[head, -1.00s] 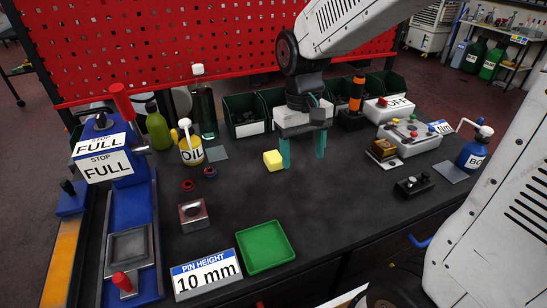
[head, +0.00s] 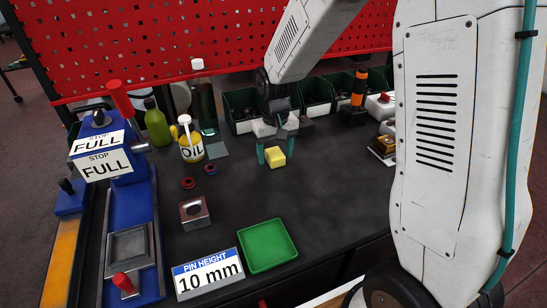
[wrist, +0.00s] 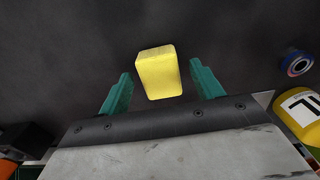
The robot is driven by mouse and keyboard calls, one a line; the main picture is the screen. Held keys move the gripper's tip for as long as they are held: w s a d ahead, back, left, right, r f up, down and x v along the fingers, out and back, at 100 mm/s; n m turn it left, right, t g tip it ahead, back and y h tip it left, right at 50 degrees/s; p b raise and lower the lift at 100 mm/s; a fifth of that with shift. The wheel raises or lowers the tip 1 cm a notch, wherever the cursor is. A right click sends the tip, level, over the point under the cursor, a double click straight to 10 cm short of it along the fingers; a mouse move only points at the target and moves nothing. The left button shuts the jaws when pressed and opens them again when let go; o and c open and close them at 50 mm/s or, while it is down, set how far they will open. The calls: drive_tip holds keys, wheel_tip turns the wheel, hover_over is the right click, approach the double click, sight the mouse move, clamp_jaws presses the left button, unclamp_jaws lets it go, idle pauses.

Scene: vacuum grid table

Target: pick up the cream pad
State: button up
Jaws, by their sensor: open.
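The cream pad (head: 275,158) shows as a small pale yellow block on the dark table, near the middle of the head view. In the wrist view the pad (wrist: 159,74) lies between the two teal fingers, with a gap on each side. My gripper (head: 276,150) is open at the pad, its fingers reaching down on either side. It also shows in the wrist view (wrist: 160,78), empty. The finger height over the table is hard to tell.
An oil bottle (head: 190,142) stands to the left, with a red ring (head: 188,183) and a blue ring (head: 210,169) in front. A green tray (head: 267,246) lies nearer. Dark bins (head: 243,112) stand behind.

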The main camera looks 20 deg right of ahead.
sight(275, 152)
drive_tip(key=shift+f, duration=0.3)
drive_tip(key=c, duration=1.1)
drive_tip(key=shift+c, duration=0.2)
drive_tip(key=shift+r, duration=0.15)
drive_tip(key=shift+r, duration=0.6)
wheel_tip(275, 152, up, 2)
drive_tip(key=shift+r, duration=0.1)
drive_tip(key=s, duration=0.5)
drive_tip(key=s+r, duration=0.1)
drive_tip(key=s, duration=1)
drive_tip(key=shift+a+r, duration=0.1)
drive_tip(key=shift+r, duration=0.1)
drive_tip(key=shift+o, duration=0.8)
